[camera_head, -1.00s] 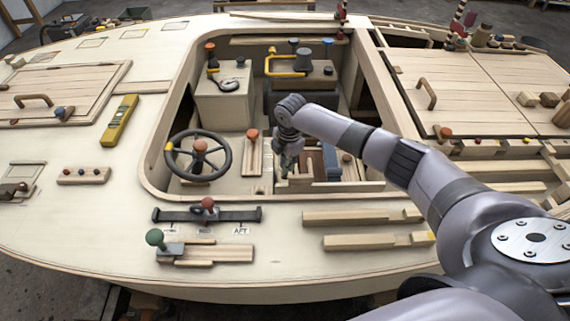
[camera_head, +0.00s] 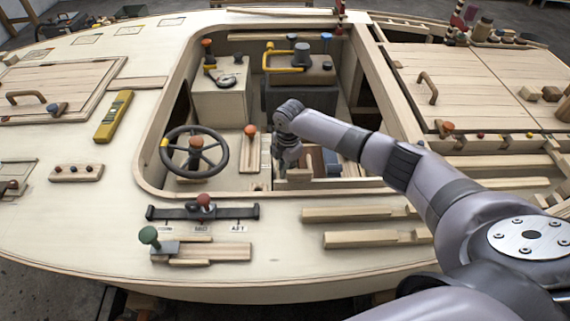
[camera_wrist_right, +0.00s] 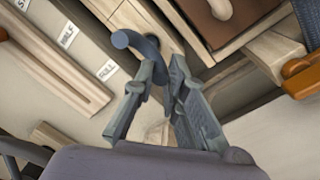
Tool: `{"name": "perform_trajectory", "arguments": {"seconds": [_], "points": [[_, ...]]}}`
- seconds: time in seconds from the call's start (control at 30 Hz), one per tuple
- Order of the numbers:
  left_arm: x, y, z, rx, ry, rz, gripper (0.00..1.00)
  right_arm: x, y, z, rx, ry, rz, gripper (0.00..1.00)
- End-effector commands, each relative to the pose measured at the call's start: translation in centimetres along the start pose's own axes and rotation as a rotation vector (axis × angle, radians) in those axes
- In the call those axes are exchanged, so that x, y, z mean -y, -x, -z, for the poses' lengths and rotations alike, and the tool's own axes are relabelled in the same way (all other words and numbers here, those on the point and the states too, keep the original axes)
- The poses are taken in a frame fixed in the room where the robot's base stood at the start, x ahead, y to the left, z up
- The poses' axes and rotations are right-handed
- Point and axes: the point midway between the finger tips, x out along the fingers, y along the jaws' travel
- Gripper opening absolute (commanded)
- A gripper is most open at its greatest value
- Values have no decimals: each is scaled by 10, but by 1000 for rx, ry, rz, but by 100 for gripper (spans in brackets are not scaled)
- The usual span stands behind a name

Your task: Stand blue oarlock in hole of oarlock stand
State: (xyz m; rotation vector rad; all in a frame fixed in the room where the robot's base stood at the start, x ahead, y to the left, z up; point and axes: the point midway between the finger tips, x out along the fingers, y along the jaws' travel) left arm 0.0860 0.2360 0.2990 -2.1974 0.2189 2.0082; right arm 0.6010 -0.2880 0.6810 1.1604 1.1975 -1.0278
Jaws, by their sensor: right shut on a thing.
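In the right wrist view, a blue-grey curved oarlock (camera_wrist_right: 138,43) sits between the fingertips of my right gripper (camera_wrist_right: 160,80), which is shut on it. Its rounded end points up and left in that view. A pale wooden block (camera_wrist_right: 122,14), which looks like the oarlock stand, lies just beyond it; a dark spot beside the oarlock may be its hole. I cannot tell whether the oarlock touches it. In the head view my right gripper (camera_head: 285,163) reaches down into the cockpit's front right part, and the oarlock is hidden there. My left gripper is not in view.
The steering wheel (camera_head: 194,150) and an orange-knobbed lever (camera_head: 250,145) stand left of the gripper. The cockpit's front rim (camera_head: 325,192) runs close in front. A yellow-handled unit (camera_head: 290,62) stands behind. The left deck has free room.

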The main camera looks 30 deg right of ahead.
Motion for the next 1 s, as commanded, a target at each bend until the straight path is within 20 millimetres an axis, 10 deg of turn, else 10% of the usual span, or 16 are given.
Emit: {"name": "perform_trajectory", "arguments": {"seconds": [0.27,0.3,0.63,1.0], "points": [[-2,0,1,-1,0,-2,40,0,-1,1,0,0,-1,0],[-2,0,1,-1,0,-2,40,0,-1,1,0,0,-1,13],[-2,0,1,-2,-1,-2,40,0,-1,1,0,0,0,35],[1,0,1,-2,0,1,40,0,3,1,-1,1,-1,36]]}}
